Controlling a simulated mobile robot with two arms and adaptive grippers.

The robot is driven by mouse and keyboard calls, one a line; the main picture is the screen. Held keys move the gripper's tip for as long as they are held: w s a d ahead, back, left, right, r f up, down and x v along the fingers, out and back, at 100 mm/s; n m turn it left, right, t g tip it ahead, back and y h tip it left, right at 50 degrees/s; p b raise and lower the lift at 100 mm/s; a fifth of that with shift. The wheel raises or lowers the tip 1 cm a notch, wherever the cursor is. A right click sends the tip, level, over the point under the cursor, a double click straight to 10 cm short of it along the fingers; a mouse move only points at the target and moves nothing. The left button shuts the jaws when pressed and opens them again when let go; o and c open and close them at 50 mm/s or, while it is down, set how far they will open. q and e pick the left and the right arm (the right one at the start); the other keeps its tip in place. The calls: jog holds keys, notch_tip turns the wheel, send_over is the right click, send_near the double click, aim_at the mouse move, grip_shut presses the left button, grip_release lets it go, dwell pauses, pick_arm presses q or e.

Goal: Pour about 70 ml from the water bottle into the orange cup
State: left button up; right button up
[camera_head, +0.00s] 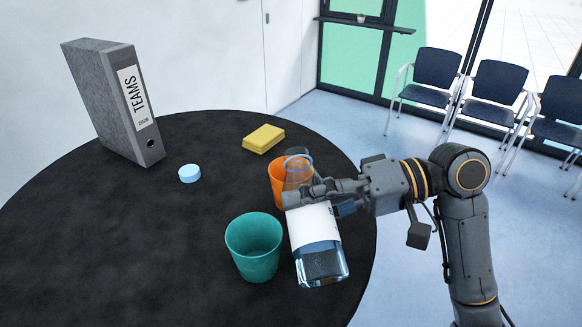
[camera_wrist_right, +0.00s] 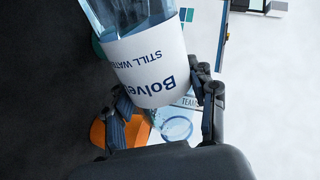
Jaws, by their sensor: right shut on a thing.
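The water bottle (camera_head: 315,225) is clear with a white label, and water shows in its lower part. My right gripper (camera_head: 308,190) is shut on it near its upper part. The bottle leans, with its open neck up and toward the back left. The orange cup (camera_head: 276,176) stands on the table behind the neck, which partly hides it; I cannot tell whether they touch. In the right wrist view, the bottle (camera_wrist_right: 150,65) sits between the fingers, and part of the orange cup (camera_wrist_right: 97,134) shows below. The cup's inside is hidden. My left gripper is out of view.
A teal cup (camera_head: 254,248) stands left of the bottle on the round black table (camera_head: 120,235). A light blue cap (camera_head: 189,173), yellow sponge-like blocks (camera_head: 263,138) and a grey binder (camera_head: 115,100) are farther back. The table's left front is clear. Chairs (camera_head: 500,85) stand beyond.

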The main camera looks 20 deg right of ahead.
aim_at(305, 180)
jog(key=shift+w+r+n, duration=0.2)
jog(key=shift+r+n, duration=0.5)
jog(key=shift+r, duration=0.1)
jog(key=r+n, duration=0.1)
jog(key=w+r+n+t, duration=0.1)
jog(key=r, duration=0.1)
jog(key=r+n+t+b, duration=0.1)
jog(key=r+n, duration=0.1)
jog(key=shift+w+d+r+y, duration=0.15)
jog(key=shift+w+y, duration=0.15)
jog(key=shift+w, duration=0.1)
jog(key=n+b, duration=0.1)
jog(key=b, duration=0.1)
jog(key=n+t+b, duration=0.1)
jog(key=n+b, duration=0.1)
jog(key=n+y+b, duration=0.1)
jog(key=n+b, duration=0.1)
jog(key=b, duration=0.1)
jog(key=shift+s+r, duration=0.35)
jog(key=shift+r, duration=0.05)
jog(key=shift+r+n+t+b, duration=0.3)
jog(key=shift+r+n+b, duration=0.05)
jog(key=shift+r+n, duration=0.55)
